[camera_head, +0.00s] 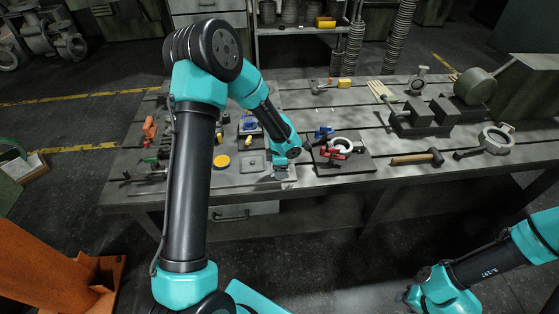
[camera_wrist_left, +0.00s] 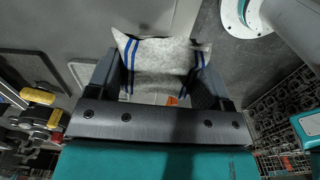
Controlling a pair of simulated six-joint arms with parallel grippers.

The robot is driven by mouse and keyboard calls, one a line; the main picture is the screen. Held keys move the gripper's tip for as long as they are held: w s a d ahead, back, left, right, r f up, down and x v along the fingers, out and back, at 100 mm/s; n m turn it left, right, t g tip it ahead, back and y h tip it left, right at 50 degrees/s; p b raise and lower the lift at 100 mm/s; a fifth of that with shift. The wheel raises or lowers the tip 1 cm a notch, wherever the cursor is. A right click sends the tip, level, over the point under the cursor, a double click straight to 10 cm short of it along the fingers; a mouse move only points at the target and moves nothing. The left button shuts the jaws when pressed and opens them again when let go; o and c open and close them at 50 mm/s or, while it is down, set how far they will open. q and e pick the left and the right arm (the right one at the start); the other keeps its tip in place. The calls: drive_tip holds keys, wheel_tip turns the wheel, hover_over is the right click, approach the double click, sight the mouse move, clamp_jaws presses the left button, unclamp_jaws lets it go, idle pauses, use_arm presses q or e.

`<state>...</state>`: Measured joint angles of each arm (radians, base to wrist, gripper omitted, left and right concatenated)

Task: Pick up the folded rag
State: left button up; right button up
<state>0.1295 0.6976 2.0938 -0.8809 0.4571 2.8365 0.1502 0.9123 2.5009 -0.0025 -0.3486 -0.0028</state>
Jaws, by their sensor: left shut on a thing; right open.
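The folded rag (camera_wrist_left: 160,52) is pale grey with dark blue stripes near both ends. In the left wrist view it sits between the two fingers of my left gripper (camera_wrist_left: 158,82), which is shut on it. Part of the rag sticks out past the fingertips. In the head view my left gripper (camera_head: 281,172) is at the front edge of the workbench (camera_head: 230,187), and the rag is hard to make out there. I cannot tell how far the rag is from the bench top. My right gripper (camera_head: 407,296) is open, low at the bottom right, away from the bench.
A dark plate with a white ring (camera_head: 341,146) and red clamp lies right of my left gripper. A hammer (camera_head: 417,157), a vise (camera_head: 420,117) and a ring casting (camera_head: 494,140) are further right. A yellow disc (camera_head: 221,161) lies to the left.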

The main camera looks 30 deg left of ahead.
use_arm(q)
drive_tip(key=shift+s, duration=0.1)
idle(0.4)
drive_tip(key=o, duration=0.3)
drive_tip(key=shift+c, duration=1.1)
drive_tip(key=shift+w+d+r+m, duration=0.15)
drive_tip(key=shift+w+d+m, duration=0.05)
drive_tip(key=shift+w+m, duration=0.25)
drive_tip(key=shift+w+d+r+m, duration=0.1)
drive_tip(key=shift+w+d+m, duration=0.1)
drive_tip(key=shift+w+m, duration=0.2)
drive_tip(key=w+d+r+m, duration=0.3)
drive_tip(key=w+d+m, duration=0.2)
drive_tip(key=m, duration=0.4)
drive_tip(key=w+d+r+m, duration=0.3)
drive_tip(key=w+d+m, duration=0.2)
drive_tip(key=m, duration=0.5)
drive_tip(key=shift+w+d+r, duration=0.25)
drive_tip(key=shift+w+d, duration=0.1)
drive_tip(key=shift+w, duration=0.4)
drive_tip(key=shift+m, duration=0.25)
